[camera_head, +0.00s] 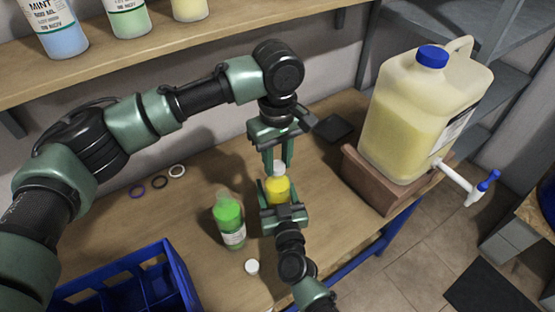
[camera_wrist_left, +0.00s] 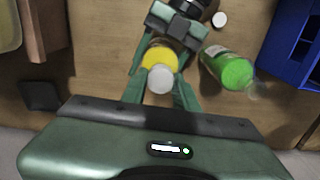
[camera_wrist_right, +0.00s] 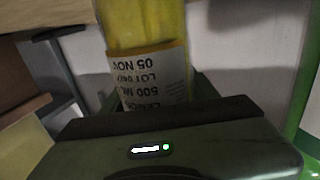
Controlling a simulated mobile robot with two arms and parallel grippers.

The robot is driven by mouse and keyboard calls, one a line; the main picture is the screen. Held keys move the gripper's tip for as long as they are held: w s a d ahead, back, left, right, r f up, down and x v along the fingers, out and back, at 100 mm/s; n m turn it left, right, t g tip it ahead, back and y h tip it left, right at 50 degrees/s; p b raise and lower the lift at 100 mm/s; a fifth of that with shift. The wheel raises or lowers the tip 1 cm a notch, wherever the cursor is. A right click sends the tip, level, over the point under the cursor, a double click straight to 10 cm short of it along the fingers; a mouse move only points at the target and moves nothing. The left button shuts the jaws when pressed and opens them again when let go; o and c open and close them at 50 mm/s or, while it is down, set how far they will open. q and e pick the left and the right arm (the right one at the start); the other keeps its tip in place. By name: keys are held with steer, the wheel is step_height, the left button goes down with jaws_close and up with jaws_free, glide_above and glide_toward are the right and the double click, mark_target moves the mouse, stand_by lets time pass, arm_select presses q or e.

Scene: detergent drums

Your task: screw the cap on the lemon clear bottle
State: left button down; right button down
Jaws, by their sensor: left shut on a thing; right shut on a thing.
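A whitish cap (camera_head: 279,168) is at the bottle's mouth and shows from above in the left wrist view (camera_wrist_left: 160,79). My left gripper (camera_head: 278,160) points down from above and is shut on this cap, a finger on each side. Whether the cap's thread is engaged cannot be seen.
A green bottle (camera_head: 229,222) stands close to the left, with a loose white cap (camera_head: 251,267) in front. A blue crate (camera_head: 128,283) is at the front left. A large jug (camera_head: 420,115) with a tap sits on a brown stand (camera_head: 375,182) at right. Small rings (camera_head: 160,182) lie behind.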

arm_select(q)
steer(key=m, duration=2)
steer(key=shift+f+m, duration=0.1)
steer(key=shift+m, duration=0.2)
steer(key=m, duration=0.6)
steer(key=c, duration=1.1)
jaws_free()
steer(key=shift+r, duration=2.3)
